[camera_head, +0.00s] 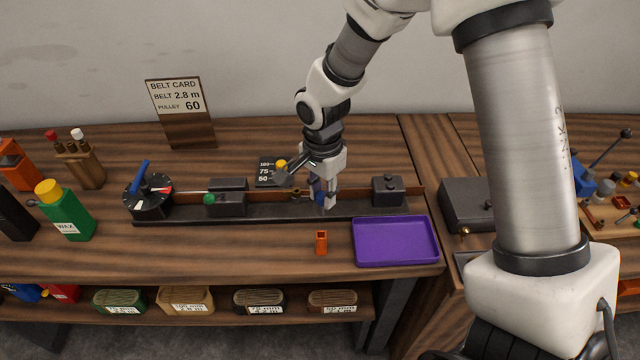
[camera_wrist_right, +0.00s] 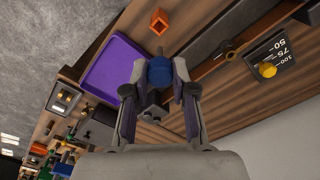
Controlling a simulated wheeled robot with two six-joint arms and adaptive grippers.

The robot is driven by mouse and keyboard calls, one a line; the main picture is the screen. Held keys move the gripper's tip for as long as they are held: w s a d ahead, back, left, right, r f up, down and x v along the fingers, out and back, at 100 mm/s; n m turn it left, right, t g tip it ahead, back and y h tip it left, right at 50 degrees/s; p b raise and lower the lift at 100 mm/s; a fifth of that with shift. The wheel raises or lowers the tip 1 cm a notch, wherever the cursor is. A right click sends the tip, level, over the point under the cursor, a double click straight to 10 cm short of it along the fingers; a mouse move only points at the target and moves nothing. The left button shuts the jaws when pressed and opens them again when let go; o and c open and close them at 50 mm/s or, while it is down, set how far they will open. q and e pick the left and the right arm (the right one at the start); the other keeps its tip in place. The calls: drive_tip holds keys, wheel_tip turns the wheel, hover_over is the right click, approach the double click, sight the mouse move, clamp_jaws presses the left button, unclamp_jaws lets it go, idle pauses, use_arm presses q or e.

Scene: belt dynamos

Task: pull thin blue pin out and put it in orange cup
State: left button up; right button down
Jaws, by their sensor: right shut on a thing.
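My right gripper (camera_head: 324,199) is low over the dark bench fixture (camera_head: 270,211), near its right end. In the right wrist view its fingers (camera_wrist_right: 160,70) are closed on the blue head of the thin blue pin (camera_wrist_right: 159,73). The blue also shows in the head view (camera_head: 317,197). A short grey tip shows beyond the head; whether the pin is still seated in the fixture I cannot tell. The small orange cup (camera_head: 321,242) stands on the bench in front of the fixture, apart from the gripper. It also shows in the right wrist view (camera_wrist_right: 160,21). My left gripper is not in view.
A purple tray (camera_head: 395,262) lies right of the cup. The fixture carries a black dial (camera_head: 148,198), a green knob (camera_head: 209,199) and a dark block (camera_head: 387,190). A yellow knob (camera_head: 281,164) stands by the number plate. Bare bench lies left of the cup.

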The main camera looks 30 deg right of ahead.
sight(322, 207)
drive_tip(key=shift+s+a+r, duration=0.15)
drive_tip(key=shift+a, duration=0.25)
drive_tip(key=shift+s+a+f, duration=0.1)
drive_tip(key=shift+f, duration=0.15)
drive_tip(key=f+b, duration=0.3)
drive_tip(key=f, duration=0.1)
drive_tip(key=shift+w+d, duration=0.2)
drive_tip(key=shift+d, duration=0.1)
drive_tip(key=shift+s+a+f+b, duration=0.1)
drive_tip(key=shift+a+f+b, duration=0.05)
drive_tip(key=shift+f+b, duration=0.55)
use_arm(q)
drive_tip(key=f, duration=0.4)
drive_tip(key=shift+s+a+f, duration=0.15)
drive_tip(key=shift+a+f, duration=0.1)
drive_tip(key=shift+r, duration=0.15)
use_arm(e)
drive_tip(key=shift+f, duration=0.1)
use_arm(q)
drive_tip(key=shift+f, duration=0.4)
use_arm(e)
drive_tip(key=shift+f, duration=0.35)
use_arm(q)
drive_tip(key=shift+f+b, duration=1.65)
drive_tip(key=shift+b, duration=0.2)
use_arm(e)
drive_tip(key=shift+f, duration=2.1)
